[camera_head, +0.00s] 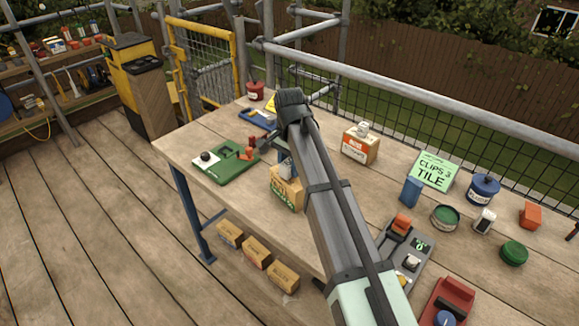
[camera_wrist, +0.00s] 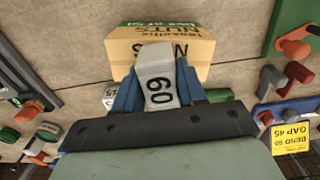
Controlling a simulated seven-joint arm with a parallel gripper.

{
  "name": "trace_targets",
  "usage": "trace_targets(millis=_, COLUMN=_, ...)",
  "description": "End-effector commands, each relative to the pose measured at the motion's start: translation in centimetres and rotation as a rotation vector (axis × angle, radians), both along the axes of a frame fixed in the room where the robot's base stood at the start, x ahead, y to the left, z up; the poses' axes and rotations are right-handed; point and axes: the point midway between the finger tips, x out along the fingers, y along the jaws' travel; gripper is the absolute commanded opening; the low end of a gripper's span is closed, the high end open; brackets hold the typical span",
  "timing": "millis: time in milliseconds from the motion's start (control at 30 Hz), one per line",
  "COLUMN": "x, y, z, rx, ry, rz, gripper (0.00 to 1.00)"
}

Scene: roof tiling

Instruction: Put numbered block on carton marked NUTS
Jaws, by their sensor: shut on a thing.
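The numbered block is a white block (camera_wrist: 158,85) showing 60 in dark print. My gripper (camera_wrist: 158,76) has its blue fingers shut on its sides. The carton marked NUTS (camera_wrist: 160,45) is tan with a green band, just beyond the block in the wrist view. In the head view this carton (camera_head: 286,194) stands on the table near its front edge, and the pale block (camera_head: 286,171) shows at its top, partly hidden by my gripper and arm. I cannot tell whether the block touches the carton.
Another carton (camera_head: 360,147) with an orange-red label bears a small white block (camera_head: 362,129). A green fixture (camera_head: 225,162) lies left of the NUTS carton. A green CLIPS 3 TILE sign (camera_head: 433,171), a blue block (camera_head: 411,191) and several tins stand to the right.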

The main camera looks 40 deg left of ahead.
Motion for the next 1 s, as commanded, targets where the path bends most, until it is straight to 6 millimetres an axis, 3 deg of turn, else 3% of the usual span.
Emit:
trace_targets(millis=467, x=0.00, y=0.00, z=-0.97, rx=0.001, ry=0.000, rz=0.000, gripper=0.10)
trace_targets(millis=500, x=0.01, y=0.01, z=-0.93, rx=0.001, ry=-0.001, rz=0.000, gripper=0.44)
trace_targets(millis=733, x=0.01, y=0.01, z=-0.91, rx=0.001, ry=0.000, rz=0.000, gripper=0.66)
trace_targets(millis=1000, x=0.00, y=0.01, z=-0.79, rx=0.001, ry=-0.001, rz=0.000, gripper=0.66)
